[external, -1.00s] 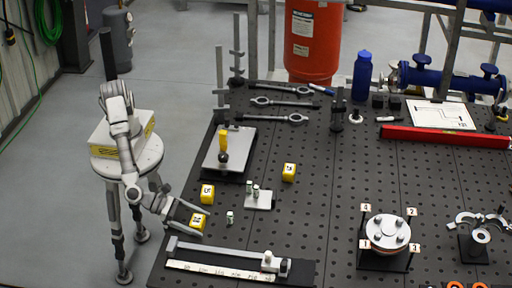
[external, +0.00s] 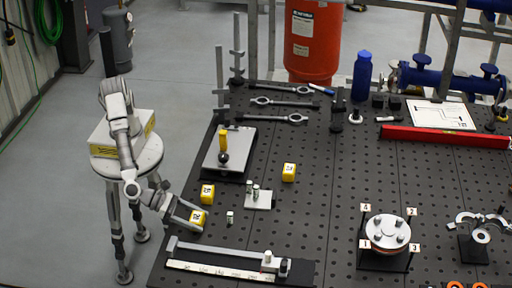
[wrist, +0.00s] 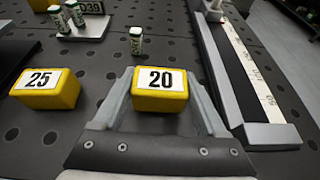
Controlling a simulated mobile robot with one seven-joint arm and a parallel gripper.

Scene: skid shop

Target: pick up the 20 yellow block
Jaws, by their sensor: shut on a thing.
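The yellow block labelled 20 (wrist: 160,99) sits between the two fingers of my gripper (wrist: 162,88) in the wrist view. In the external view the block (external: 197,218) is near the table's left edge, with my gripper (external: 194,215) around it. The gripper is shut on the block. I cannot tell whether the block is clear of the table. The yellow block labelled 25 (wrist: 46,88) lies just left of my gripper in the wrist view, and just beyond it in the external view (external: 207,193).
A long ruler fixture (external: 225,260) lies close to the gripper's right in the wrist view. A small green-and-white cylinder (wrist: 136,41) stands ahead, near a grey plate (external: 258,200) with small cylinders. Another yellow block (external: 289,171) is farther off. The table's middle is mostly clear.

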